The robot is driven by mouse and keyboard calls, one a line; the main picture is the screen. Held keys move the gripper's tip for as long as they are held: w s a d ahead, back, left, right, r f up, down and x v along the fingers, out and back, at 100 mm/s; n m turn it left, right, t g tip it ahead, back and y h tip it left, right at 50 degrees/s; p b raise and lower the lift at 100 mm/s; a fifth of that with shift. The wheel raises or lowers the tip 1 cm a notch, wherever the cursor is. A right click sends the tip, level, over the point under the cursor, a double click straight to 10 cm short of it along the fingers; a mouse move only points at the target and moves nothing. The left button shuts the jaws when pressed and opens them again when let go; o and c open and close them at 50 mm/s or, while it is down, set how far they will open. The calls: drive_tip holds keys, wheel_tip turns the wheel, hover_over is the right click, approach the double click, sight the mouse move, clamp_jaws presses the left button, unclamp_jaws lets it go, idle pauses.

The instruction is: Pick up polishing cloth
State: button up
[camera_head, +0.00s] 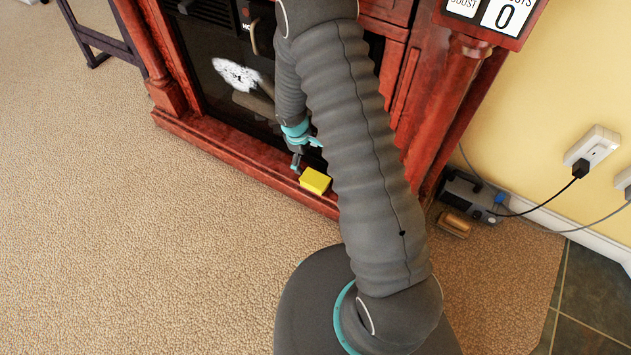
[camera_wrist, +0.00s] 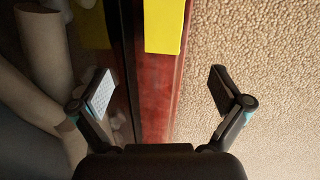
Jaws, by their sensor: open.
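The polishing cloth appears to be the yellow, flat-topped block-like piece (camera_head: 315,180) on the low front ledge of the red wooden fireplace. In the wrist view the yellow cloth (camera_wrist: 164,26) lies at the top centre, cut off by the frame edge. My gripper (camera_wrist: 161,90) is open and empty, its fingers spread to either side of the ledge. The cloth is beyond the fingertips, roughly in line with the gap between them, and nothing touches it. In the head view my gripper (camera_head: 298,164) is beside the cloth, just up and left of it, partly hidden by my arm.
The red fireplace (camera_head: 230,155) has a dark front panel close beside the ledge. Clear beige carpet (camera_head: 130,240) spreads in front. A small grey device (camera_head: 468,197) with cables and a brown object (camera_head: 454,224) sit right of the fireplace, near a wall socket (camera_head: 594,148).

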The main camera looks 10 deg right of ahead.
drive_tip(key=b, duration=0.1)
hover_over(315, 179)
drive_tip(key=a, duration=0.1)
drive_tip(key=f, duration=0.7)
drive_tip(key=shift+w+a+f, duration=0.15)
drive_tip(key=shift+w+f, duration=0.05)
drive_tip(key=shift+w, duration=0.15)
drive_tip(key=shift+s+d+f+b, duration=0.1)
drive_tip(key=shift+d+f+b, duration=0.1)
drive_tip(key=shift+f, duration=0.65)
drive_tip(key=shift+s+d+f+b, duration=0.15)
drive_tip(key=shift+f, duration=0.75)
drive_tip(key=shift+s+d+f+b, duration=0.1)
drive_tip(key=shift+d+f+b, duration=0.1)
drive_tip(key=shift+f, duration=0.65)
drive_tip(key=c, duration=1.2)
